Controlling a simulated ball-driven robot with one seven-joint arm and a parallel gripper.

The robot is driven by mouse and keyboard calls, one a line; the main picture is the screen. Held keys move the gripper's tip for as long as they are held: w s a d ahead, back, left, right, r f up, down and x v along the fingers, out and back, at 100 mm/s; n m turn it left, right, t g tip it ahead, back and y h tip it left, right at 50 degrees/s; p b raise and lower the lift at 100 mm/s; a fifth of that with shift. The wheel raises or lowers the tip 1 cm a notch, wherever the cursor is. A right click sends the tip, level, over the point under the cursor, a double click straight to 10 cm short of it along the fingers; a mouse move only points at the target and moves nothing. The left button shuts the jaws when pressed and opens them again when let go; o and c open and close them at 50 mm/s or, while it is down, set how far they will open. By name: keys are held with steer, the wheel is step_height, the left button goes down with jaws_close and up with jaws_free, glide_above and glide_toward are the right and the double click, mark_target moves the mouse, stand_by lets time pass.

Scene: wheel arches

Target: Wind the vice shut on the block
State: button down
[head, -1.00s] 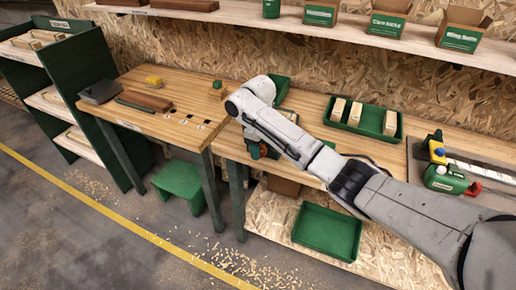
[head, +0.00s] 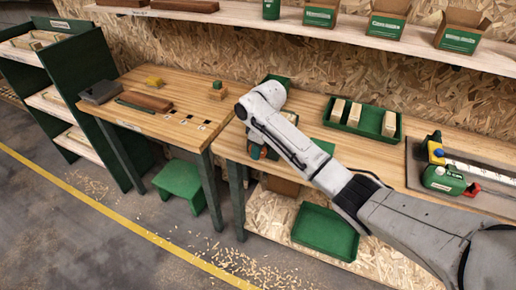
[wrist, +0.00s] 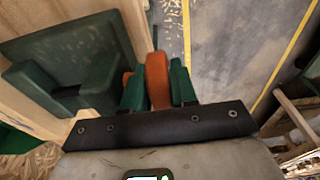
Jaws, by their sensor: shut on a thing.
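In the wrist view, my gripper (wrist: 157,70) is shut on an orange handle (wrist: 157,88), with its green fingers on both sides. A dark green vice-like body (wrist: 70,48) with raised blocky parts lies just left of the gripper, on pale wood. In the head view, my gripper (head: 262,152) hangs at the front edge of the middle bench, largely hidden by my arm. A green and orange patch shows there, too small to make out. I cannot pick out the block in the vice or tell the gap between the jaws.
A green tray (head: 342,124) with wooden blocks stands on the bench (head: 385,157) right of my arm. Below are an empty green tray (head: 326,249) and a green stool (head: 180,182). Left of my gripper is another wooden table (head: 135,80).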

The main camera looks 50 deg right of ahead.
steer(key=t+y, duration=0.1)
steer(key=t, duration=0.3)
steer(key=shift+s+f, duration=0.1)
steer(key=shift+f, duration=0.05)
steer(key=t+y+b, duration=0.1)
steer(key=t+b, duration=0.1)
steer(key=t+y+b, duration=0.1)
steer(key=t+b, duration=0.1)
steer(key=b, duration=0.1)
steer(key=shift+f, duration=0.35)
steer(key=t+y+b, duration=0.1)
steer(key=t+b, duration=0.2)
steer(key=b, duration=0.3)
steer(key=shift+t, duration=0.4)
steer(key=shift+r+t+y+b, duration=0.15)
steer(key=shift+t+y+b, duration=0.2)
steer(key=shift+b, duration=0.75)
steer(key=shift+d+r+t+b, duration=0.1)
steer(key=shift+r+t+b, duration=0.1)
steer(key=shift+t+b, duration=0.15)
steer(key=c, duration=1.3)
jaws_free()
steer(key=shift+s, duration=0.1)
steer(key=shift+o, duration=0.2)
